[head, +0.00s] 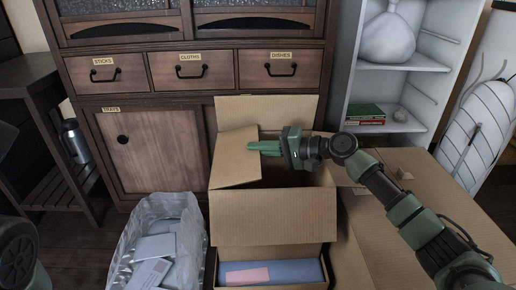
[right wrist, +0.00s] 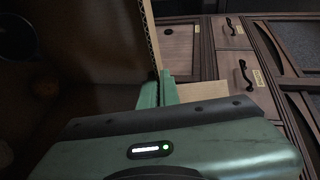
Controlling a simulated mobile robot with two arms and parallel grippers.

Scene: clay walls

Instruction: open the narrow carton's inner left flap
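The narrow carton (head: 275,217) stands in the middle of the head view, its back flap (head: 275,106) raised and its front flap folded outward. Its inner left flap (head: 232,165) is tilted up on the left of the opening. My right gripper (head: 262,147) reaches in from the right, fingers over the flap's upper right edge. In the right wrist view the flap's corrugated edge (right wrist: 152,38) runs down between the fingers (right wrist: 159,92), which are close together on it. The carton's inside is dark and partly hidden by my arm. My left gripper is out of view.
A larger carton (head: 425,192) is at the right, under my right arm. A bin with a clear liner (head: 133,235) holding papers stands at front left. A wooden cabinet (head: 165,150) is close behind. A white shelf (head: 412,125) stands at back right.

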